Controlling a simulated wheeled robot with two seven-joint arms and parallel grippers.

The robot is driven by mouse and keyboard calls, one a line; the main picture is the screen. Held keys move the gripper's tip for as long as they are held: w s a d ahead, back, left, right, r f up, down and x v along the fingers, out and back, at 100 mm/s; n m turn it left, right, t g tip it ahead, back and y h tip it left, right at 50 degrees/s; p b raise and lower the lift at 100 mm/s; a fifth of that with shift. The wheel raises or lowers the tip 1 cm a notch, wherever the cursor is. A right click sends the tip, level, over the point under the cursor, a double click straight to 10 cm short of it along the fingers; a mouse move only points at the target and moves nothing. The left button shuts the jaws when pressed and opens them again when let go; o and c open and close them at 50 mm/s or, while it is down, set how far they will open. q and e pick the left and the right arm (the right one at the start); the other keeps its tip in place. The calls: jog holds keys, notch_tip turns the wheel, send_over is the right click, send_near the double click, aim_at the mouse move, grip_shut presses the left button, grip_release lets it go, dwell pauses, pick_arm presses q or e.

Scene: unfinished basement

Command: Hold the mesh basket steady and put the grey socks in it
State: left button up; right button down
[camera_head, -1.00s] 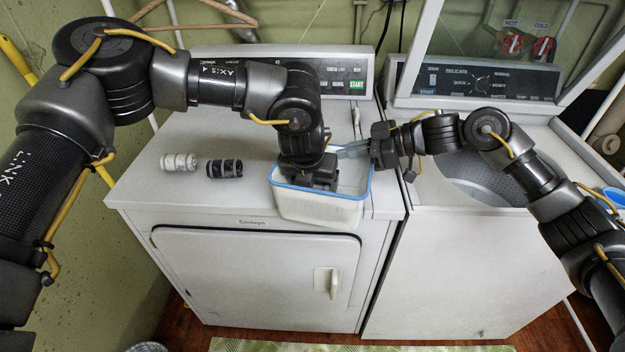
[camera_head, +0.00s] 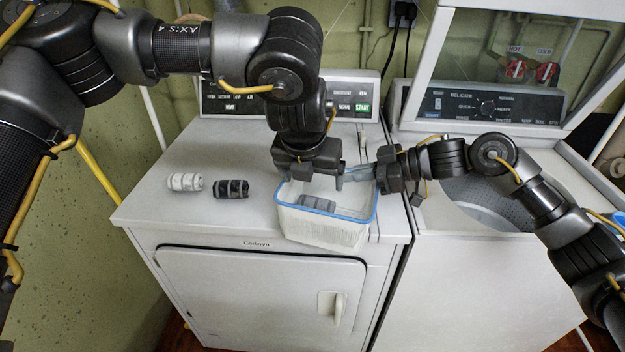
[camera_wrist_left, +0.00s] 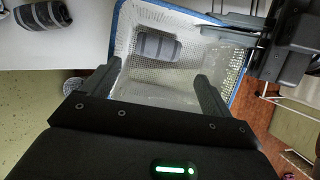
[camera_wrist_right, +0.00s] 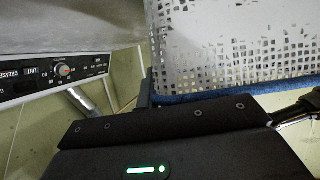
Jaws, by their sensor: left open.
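The white mesh basket (camera_head: 290,215) with a blue rim stands at the dryer top's front right. The grey socks (camera_head: 317,203), a rolled bundle, lie inside it on the bottom; they also show in the left wrist view (camera_wrist_left: 158,46). My left gripper (camera_head: 312,176) is open and empty above the basket, apart from the socks. My right gripper (camera_head: 358,173) is at the basket's right rim and appears shut on it. In the right wrist view the basket wall (camera_wrist_right: 235,45) fills the upper right, and one finger is largely hidden.
A white sock roll (camera_head: 185,181) and a black striped sock roll (camera_head: 231,188) lie left of the basket on the dryer top (camera_head: 170,212). The washer (camera_head: 460,265) with its lid up stands at the right. The dryer's front edge is close to the basket.

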jog(key=shift+f, duration=0.15)
jog(key=c, duration=1.5)
grip_release()
jog(key=shift+c, duration=0.2)
jog(key=v, duration=1.2)
jog(key=shift+r, duration=0.25)
